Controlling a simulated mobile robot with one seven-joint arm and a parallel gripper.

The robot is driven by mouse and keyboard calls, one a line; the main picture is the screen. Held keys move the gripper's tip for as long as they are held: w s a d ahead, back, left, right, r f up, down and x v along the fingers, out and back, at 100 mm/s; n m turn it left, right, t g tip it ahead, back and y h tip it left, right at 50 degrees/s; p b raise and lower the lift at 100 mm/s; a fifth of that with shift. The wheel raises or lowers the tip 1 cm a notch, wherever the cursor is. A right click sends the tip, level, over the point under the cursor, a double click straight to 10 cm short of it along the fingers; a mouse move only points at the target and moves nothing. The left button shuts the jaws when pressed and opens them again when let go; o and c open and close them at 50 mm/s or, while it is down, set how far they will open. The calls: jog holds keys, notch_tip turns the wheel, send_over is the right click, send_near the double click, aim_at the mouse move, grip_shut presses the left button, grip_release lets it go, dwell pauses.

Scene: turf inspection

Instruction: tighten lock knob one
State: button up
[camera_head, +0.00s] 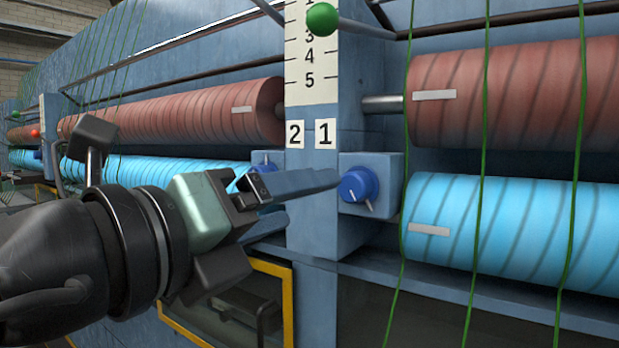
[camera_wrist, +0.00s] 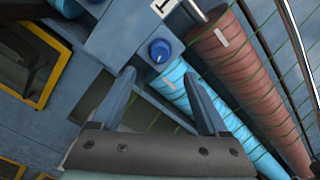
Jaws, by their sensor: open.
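Lock knob one is the round blue knob (camera_head: 358,185) with a white pointer line, on a blue block below the label "1" (camera_head: 325,134). The knob also shows in the wrist view (camera_wrist: 159,50), just beyond and between the fingertips. My gripper (camera_head: 332,179) reaches in from the left, its fingers pointing at the knob and its tips a little short of it. In the wrist view my gripper (camera_wrist: 159,74) has its two fingers spread wide with nothing between them. A second blue block (camera_head: 266,158) below the label "2" (camera_head: 295,135) is mostly hidden behind my gripper.
Red rollers (camera_head: 510,95) and light-blue rollers (camera_head: 500,228) lie on both sides of the blue post. Green strands (camera_head: 483,130) run down in front of the right rollers. A green ball (camera_head: 322,19) sits at the numbered scale (camera_head: 311,70). A yellow-framed opening (camera_head: 288,300) is below.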

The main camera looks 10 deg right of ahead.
aim_at(350, 188)
jog(key=p+x, duration=0.4)
jog(key=x, duration=0.5)
jog(key=shift+w+d+r+p, duration=0.1)
jog(key=shift+d+r+p, duration=0.1)
jog(key=shift+p, duration=0.2)
jog(key=shift+w+d+f, duration=0.2)
jog(key=shift+w+d, duration=0.1)
jog(key=shift+w, duration=0.05)
grip_shut()
